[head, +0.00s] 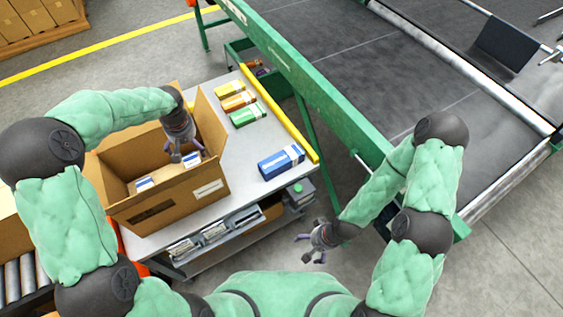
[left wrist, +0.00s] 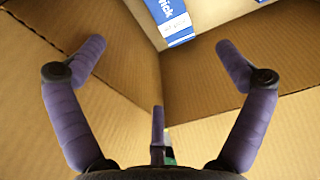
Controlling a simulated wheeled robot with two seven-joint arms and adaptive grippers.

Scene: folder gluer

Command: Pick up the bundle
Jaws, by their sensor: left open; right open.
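A blue-and-white bundle of cartons (head: 281,163) lies on the grey table near its right edge, clear of both grippers. My left gripper (head: 180,156) is open and empty, reaching down into the open cardboard box (head: 150,211). Inside the box are blue-and-white packs, one at the left (head: 145,183) and one near the gripper (head: 192,160). In the left wrist view the spread fingers of my left gripper (left wrist: 162,62) face the cardboard walls, with a blue pack (left wrist: 173,22) beyond them at the top. My right gripper (head: 318,241) is open and empty, right of the table's front edge.
Yellow (head: 229,90), orange (head: 239,101) and green (head: 248,115) cartons lie at the back of the table. A yellow rail (head: 279,113) runs along its right edge, beside a green machine frame (head: 310,85). Box flaps stand up around my left gripper. The table between cartons and bundle is clear.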

